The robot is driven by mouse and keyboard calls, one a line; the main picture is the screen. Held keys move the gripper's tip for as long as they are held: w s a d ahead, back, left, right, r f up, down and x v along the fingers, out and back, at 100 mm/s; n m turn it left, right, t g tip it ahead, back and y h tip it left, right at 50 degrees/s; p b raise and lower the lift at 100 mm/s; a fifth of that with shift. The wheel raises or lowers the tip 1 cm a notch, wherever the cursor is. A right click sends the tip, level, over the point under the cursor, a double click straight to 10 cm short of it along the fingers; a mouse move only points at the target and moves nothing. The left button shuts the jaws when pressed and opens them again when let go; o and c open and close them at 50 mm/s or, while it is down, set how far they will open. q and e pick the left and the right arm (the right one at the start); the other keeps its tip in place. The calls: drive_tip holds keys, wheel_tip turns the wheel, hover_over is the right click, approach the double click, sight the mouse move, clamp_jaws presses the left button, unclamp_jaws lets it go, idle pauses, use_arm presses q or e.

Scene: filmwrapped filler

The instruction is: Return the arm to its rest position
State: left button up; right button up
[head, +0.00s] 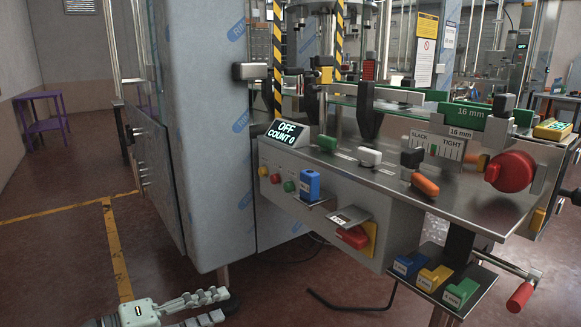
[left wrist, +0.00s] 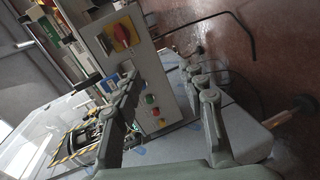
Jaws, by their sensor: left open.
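My left gripper (head: 221,304) is at the bottom left of the head view, low above the red-brown floor and in front of the wrapped grey cabinet. Its two pale grey fingers are apart, with nothing between them. In the left wrist view the open fingers (left wrist: 163,76) point toward the machine's control panel, which looks turned on its side there. I cannot tell the exact gap to the cabinet. My right gripper is not in view.
The film-wrapped cabinet (head: 205,130) stands just beyond my left gripper. The steel worktable (head: 345,180) with its control panel (head: 325,215) extends right. Coloured blocks lie on a low shelf (head: 475,291). A black cable (head: 350,306) lies on the floor. Open floor (head: 50,265) is at left.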

use_arm(q)
drive_tip(key=s+a+f+m+g+y, duration=0.1)
drive_tip(key=s+a+f+y, duration=0.2)
drive_tip(key=f, duration=0.4)
drive_tip(key=s+a+f+m+g+y, duration=0.1)
drive_tip(key=a+f+m+y, duration=0.1)
drive_tip(key=a+f, duration=0.4)
drive_tip(key=s+a+f+m+g+y, duration=0.1)
drive_tip(key=s+a+f+y, duration=0.15)
drive_tip(key=f, duration=0.55)
drive_tip(key=s+a+f+m+g+y, duration=0.1)
drive_tip(key=s+a+f+m+y, duration=0.1)
drive_tip(key=s+a+f+y, duration=0.3)
drive_tip(key=s+a+f+m+g+y, duration=0.1)
drive_tip(key=s+a+m, duration=0.15)
drive_tip(key=a, duration=0.45)
drive_tip(key=s+a+f+m+g+y, duration=0.1)
drive_tip(key=s+a+f+y, duration=0.3)
drive_tip(key=a, duration=0.3)
drive_tip(key=s+d+f+n+h, duration=0.1)
drive_tip(key=s+d+f+h, duration=0.1)
drive_tip(key=d, duration=0.7)
drive_tip(key=s+d+f+n+h, duration=0.1)
drive_tip(key=s+d+f+h, duration=0.1)
drive_tip(key=d, duration=0.7)
drive_tip(key=shift+d+f, duration=0.15)
drive_tip(key=shift+f, duration=0.25)
